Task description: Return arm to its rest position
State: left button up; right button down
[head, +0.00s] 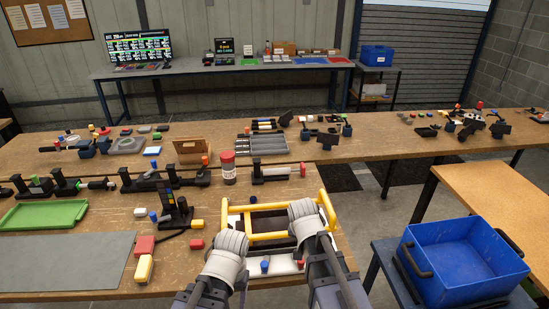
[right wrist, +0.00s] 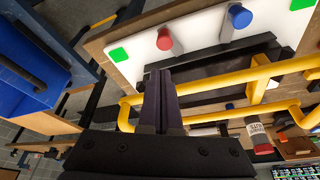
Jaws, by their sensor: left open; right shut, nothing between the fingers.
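My left arm comes in at the bottom of the head view, and its gripper (head: 231,242) is at the left side of a yellow tubular frame (head: 267,236). The gripper is open; its fingertips are mostly hidden by the wrist. My right gripper (right wrist: 156,82) is shut and empty, with its fingers together beside the yellow frame (right wrist: 205,96) in the right wrist view. My right wrist shows in the head view at the frame's right side. The frame stands over a white board (right wrist: 195,35) with red and blue knobs and a dark recess.
A blue bin (head: 465,258) stands on a low stand at the right. A black upright holder (head: 176,212), a red block (head: 144,246) and a yellow block (head: 144,268) are left of my arms. A grey mat (head: 60,265) and green tray (head: 42,215) lie farther left.

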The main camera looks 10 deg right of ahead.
jog(key=s+a+f+n+g+b, duration=0.3)
jog(key=s+a+n, duration=0.6)
jog(key=s, duration=0.6)
notch_tip(320, 180, down, 3)
jog(key=shift+a+f+g+b, duration=0.1)
jog(key=shift+a+g+b, duration=0.3)
jog(key=shift+a+b, duration=0.55)
